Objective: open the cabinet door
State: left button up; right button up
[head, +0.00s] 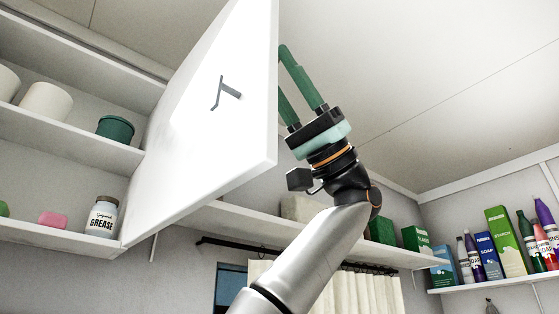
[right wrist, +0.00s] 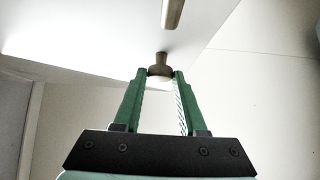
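The cabinet door (head: 205,120), a white panel, stands swung well out from the cabinet shelves (head: 60,135), with the interior exposed at left. A dark angled fitting (head: 228,92) is on the face towards me. My right gripper (head: 284,72) is beyond the door's free edge, on its far side; the door may hide part of one finger. In the right wrist view the green fingers (right wrist: 160,75) are apart, with a brown knob-like piece (right wrist: 160,65) showing between their tips. I cannot tell whether they touch it. A pale bar (right wrist: 172,12) lies above. My left gripper is not in view.
The shelves hold a grease jar (head: 102,216), a pink block (head: 52,220), a green pot (head: 115,129) and white pots (head: 46,101). At right, a wall shelf (head: 500,282) carries boxes and bottles. A curtain (head: 365,292) hangs below the middle shelf.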

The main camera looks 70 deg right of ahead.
jog(key=o, duration=0.4)
jog(key=b+v, duration=0.4)
jog(key=v, duration=0.8)
jog(key=shift+f, duration=0.2)
jog(key=shift+s+d, duration=0.1)
